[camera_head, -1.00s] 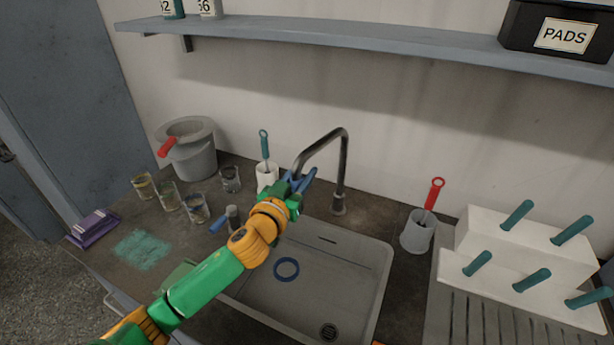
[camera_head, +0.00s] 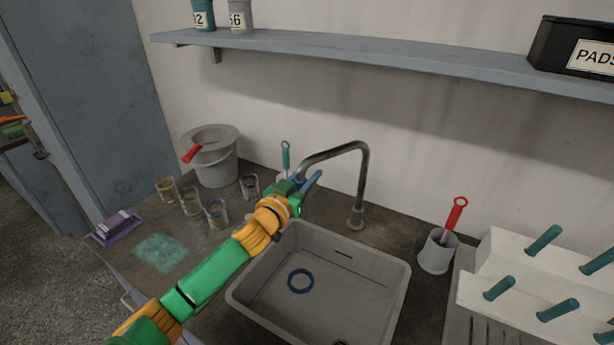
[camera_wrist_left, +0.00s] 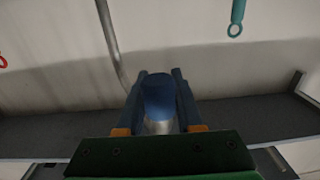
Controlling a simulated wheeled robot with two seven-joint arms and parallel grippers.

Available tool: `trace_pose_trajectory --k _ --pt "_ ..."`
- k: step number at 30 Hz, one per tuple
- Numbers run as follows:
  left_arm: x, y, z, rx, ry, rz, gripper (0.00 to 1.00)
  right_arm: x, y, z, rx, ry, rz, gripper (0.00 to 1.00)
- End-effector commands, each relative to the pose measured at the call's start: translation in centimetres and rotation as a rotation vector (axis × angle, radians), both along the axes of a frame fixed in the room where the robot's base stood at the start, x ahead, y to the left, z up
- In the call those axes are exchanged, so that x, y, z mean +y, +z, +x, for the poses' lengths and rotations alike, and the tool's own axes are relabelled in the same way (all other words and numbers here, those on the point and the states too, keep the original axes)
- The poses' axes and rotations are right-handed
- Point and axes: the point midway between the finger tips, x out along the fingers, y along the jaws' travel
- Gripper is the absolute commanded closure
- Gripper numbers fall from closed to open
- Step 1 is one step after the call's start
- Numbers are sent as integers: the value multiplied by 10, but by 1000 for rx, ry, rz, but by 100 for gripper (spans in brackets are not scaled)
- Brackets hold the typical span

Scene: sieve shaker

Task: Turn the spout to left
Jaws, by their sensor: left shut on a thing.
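The metal spout (camera_head: 335,152) rises from its base (camera_head: 356,222) behind the sink (camera_head: 398,278), bends over and points left, its end near the sink's back left corner. My left gripper (camera_head: 310,182) is shut on the spout's free end. The blue fingers cover the tip in the head view. There a blue piece with a grey part below sits between the fingers (camera_wrist_left: 160,100). My right gripper is out of view.
A teal brush (camera_head: 286,155) stands just behind my left gripper. Several glasses (camera_head: 216,212) and a grey pot (camera_head: 215,165) stand left. A grey cup (camera_head: 437,252) with a red brush and a white rack (camera_head: 500,250) stand right. A blue ring (camera_head: 300,281) lies in the sink.

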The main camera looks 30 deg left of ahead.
Motion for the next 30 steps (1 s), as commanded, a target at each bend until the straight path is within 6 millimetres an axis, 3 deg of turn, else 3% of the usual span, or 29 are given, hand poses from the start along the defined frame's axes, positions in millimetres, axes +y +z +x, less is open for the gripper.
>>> trace_pose_trajectory --k 3,4,6,7,17,30 --pt "0 1 0 -2 -1 1 100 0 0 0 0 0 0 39" --pt "0 1 0 -2 -1 1 57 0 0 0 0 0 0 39" --pt "0 1 0 -1 -1 1 38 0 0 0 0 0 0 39" --pt "0 0 0 -1 -1 0 34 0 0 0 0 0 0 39" --pt "0 -1 -3 0 -1 -1 34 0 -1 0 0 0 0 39" --pt "-6 -3 -62 2 -3 -1 34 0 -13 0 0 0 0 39"
